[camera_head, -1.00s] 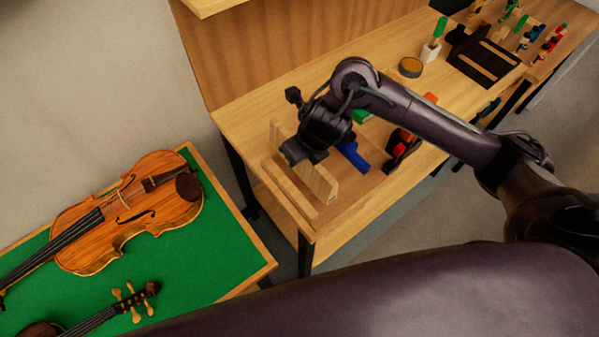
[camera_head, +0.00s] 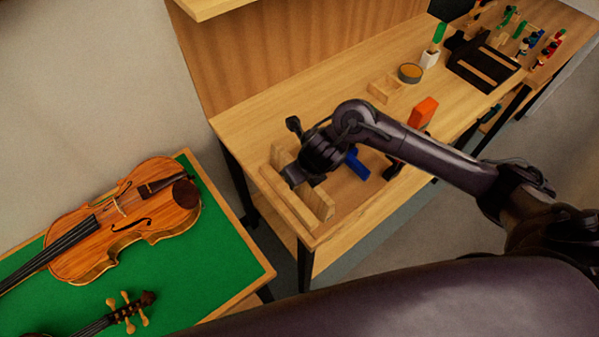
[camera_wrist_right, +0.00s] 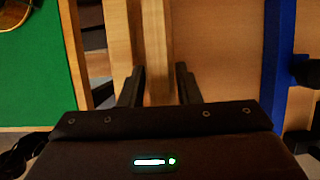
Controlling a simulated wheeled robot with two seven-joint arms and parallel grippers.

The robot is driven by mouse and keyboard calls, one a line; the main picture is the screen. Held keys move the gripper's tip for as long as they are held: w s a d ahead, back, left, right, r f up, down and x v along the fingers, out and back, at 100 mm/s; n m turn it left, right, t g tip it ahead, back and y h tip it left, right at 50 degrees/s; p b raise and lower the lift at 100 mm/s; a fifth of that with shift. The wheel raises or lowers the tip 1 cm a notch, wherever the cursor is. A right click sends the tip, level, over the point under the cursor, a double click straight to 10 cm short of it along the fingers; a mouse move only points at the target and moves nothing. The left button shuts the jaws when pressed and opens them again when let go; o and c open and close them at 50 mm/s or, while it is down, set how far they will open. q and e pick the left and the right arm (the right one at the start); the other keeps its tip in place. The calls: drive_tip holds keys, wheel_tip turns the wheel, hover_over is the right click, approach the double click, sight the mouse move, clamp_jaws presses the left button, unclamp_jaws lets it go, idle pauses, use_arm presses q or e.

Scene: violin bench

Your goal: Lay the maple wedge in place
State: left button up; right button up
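Several pale wooden pieces stand at the bench's left end: a long strip (camera_head: 287,204), a shorter upright piece (camera_head: 321,204) and another at the back (camera_head: 281,157). I cannot tell for certain which is the maple wedge. My right gripper (camera_head: 296,180) is low among them and covers part of them. In the right wrist view, a narrow pale wooden piece (camera_wrist_right: 157,45) runs between the fingers of the right gripper (camera_wrist_right: 160,78). The fingers look apart, with a small gap showing on the right. Another wooden strip (camera_wrist_right: 118,40) lies left of them. My left gripper is not in view.
A blue clamp (camera_head: 357,163) is close right of the gripper, also in the wrist view (camera_wrist_right: 277,70). An orange clamp (camera_head: 423,112), wooden block (camera_head: 383,88) and round tin (camera_head: 410,73) are farther right. Left is a green-topped table (camera_head: 225,250) with a violin (camera_head: 130,215).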

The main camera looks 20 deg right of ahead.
drive_tip(key=o, duration=0.3)
drive_tip(key=shift+r, duration=0.1)
drive_tip(key=shift+r+p, duration=0.3)
drive_tip(key=p+v, duration=0.3)
drive_tip(key=v, duration=0.7)
drive_tip(key=shift+w+r, duration=0.1)
drive_tip(key=shift+p+v, duration=0.4)
drive_tip(key=shift+v, duration=0.35)
